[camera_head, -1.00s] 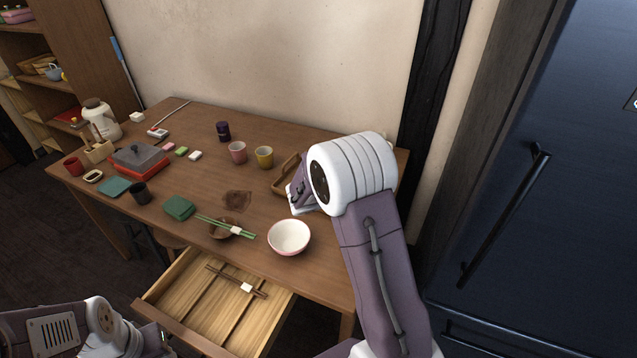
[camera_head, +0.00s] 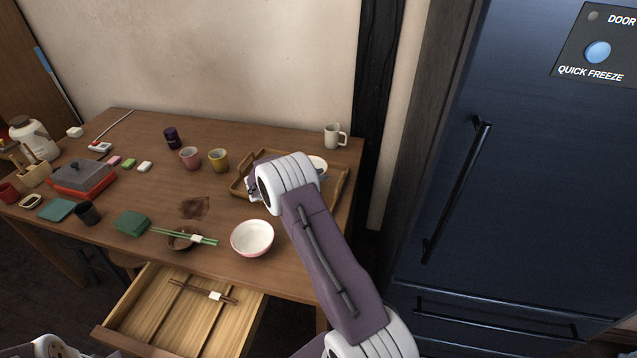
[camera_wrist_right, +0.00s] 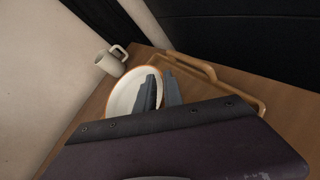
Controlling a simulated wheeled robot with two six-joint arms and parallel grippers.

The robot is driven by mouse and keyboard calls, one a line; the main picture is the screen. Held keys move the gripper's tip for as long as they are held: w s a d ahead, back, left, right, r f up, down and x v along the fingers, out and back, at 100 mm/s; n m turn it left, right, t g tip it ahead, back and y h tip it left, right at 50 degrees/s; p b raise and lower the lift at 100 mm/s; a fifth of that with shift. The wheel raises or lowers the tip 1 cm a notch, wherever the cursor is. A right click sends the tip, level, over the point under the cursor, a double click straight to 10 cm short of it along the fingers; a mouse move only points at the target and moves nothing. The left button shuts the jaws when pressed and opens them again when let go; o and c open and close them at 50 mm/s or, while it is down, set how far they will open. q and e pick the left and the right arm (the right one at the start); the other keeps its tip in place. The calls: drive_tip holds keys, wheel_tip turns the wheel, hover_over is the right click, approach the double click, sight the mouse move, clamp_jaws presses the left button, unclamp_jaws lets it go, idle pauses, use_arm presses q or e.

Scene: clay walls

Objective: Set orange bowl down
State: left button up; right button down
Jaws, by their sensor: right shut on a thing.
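The orange bowl (camera_wrist_right: 127,90), pale inside with an orange rim, shows in the right wrist view. My right gripper (camera_wrist_right: 160,92) is shut on its near-right side, with the fingers across the rim. In the head view only a pale part of the bowl (camera_head: 318,165) shows past my right wrist, over the far side of the wooden tray (camera_head: 341,185). My right arm hides the rest of the bowl and the fingertips. I cannot tell whether the bowl touches the surface below. My left gripper is out of view; only part of my left arm shows at bottom left.
A white mug (camera_head: 332,136) stands behind the tray, near the wall. A white-and-pink bowl (camera_head: 252,238) sits near the front edge. An open drawer (camera_head: 155,320) juts out below.

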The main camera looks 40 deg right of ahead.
wheel_tip(320, 180, down, 3)
drive_tip(key=shift+r, duration=0.1)
drive_tip(key=c, duration=1.5)
unclamp_jaws()
drive_tip(key=shift+o, duration=0.2)
